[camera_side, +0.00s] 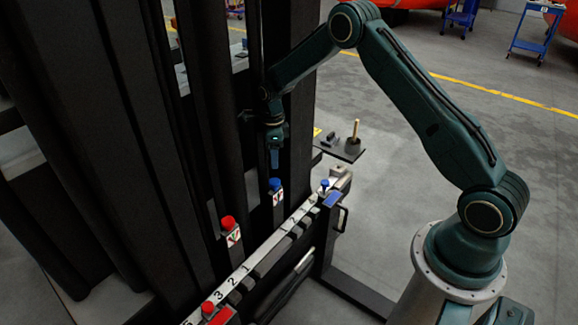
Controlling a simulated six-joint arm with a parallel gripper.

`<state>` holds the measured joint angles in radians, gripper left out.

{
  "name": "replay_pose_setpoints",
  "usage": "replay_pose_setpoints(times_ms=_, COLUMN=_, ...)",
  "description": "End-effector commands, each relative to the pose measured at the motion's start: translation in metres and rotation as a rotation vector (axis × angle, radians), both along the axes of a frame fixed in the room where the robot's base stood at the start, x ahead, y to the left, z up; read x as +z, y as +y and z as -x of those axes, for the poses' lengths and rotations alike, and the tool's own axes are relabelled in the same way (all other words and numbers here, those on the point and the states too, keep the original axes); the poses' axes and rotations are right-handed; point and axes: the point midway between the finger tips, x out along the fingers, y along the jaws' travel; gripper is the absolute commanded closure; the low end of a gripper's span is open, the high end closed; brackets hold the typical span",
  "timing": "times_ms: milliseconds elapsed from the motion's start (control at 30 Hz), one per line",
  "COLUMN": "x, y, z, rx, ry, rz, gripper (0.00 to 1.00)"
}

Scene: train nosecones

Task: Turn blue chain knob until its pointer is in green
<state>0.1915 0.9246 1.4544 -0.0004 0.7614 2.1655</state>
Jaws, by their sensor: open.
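A blue knob (275,184) sits on top of a small white-labelled block on the dark frame, near the picture's middle. Its label (277,198) is too small to read, and I cannot make out a pointer or a green zone on it. A second blue knob (324,184) stands to its right, at the far end of the numbered rail. I cannot tell which one is the chain knob. My gripper (274,163) points down just above the first blue knob, apart from it, and its jaws are open and empty.
Red knobs stand nearer the camera, one beside the rail (228,223) and one at its near end (208,309). The numbered rail (262,256) runs diagonally. Tall dark columns (210,90) stand close left of my gripper. A small shelf (340,150) holds a wooden-handled tool.

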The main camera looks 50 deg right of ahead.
Motion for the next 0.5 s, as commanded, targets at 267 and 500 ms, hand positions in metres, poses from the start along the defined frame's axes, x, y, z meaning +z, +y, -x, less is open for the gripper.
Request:
replay_pose_setpoints(times_ms=267, x=0.033, y=0.000, z=0.000, rx=0.000, ry=-0.001, rz=0.001, gripper=0.43)
replay_pose_setpoints(times_ms=500, x=0.040, y=0.000, z=0.000, rx=0.000, ry=0.000, rz=0.000, gripper=0.43)
